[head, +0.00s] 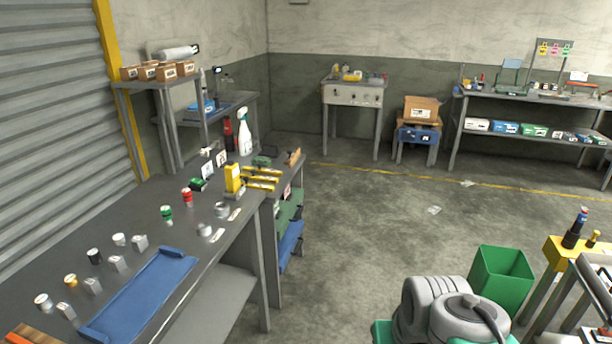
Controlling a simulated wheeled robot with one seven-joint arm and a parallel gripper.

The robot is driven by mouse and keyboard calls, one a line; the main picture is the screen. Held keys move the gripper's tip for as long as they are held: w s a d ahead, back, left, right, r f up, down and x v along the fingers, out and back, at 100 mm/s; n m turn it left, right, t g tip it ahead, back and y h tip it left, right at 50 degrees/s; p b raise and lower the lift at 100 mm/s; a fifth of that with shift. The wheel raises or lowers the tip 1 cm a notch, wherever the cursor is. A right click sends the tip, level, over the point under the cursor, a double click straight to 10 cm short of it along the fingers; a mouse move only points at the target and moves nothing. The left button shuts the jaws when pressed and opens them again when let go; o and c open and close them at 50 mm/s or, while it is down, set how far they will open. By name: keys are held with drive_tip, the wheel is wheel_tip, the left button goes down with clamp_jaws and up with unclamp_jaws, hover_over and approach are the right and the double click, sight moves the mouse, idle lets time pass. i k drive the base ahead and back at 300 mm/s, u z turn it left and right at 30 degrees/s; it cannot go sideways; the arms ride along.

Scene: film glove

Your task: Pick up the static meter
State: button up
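I cannot tell for certain which object is the static meter. An upright yellow block-shaped device (234,178) stands near the far end of the long grey workbench (130,215). It may be the meter, but its face is too small to read. Small black-and-white items (214,162) stand just behind it. Several yellow bars (264,179) lie to its right. My gripper does not show in the head view, so nothing is seen touching the device.
A blue tray (142,290) and several small rolls and cans lie on the near bench. A white spray bottle (245,134) stands farther back. A green bin (500,278) stands at the lower right. The middle floor (390,210) is mostly open.

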sight(231, 171)
drive_tip(key=z, duration=0.5)
drive_tip(key=i, duration=3.35)
drive_tip(key=u, duration=4.7)
drive_tip(key=i, duration=0.5)
drive_tip(key=z, duration=0.05)
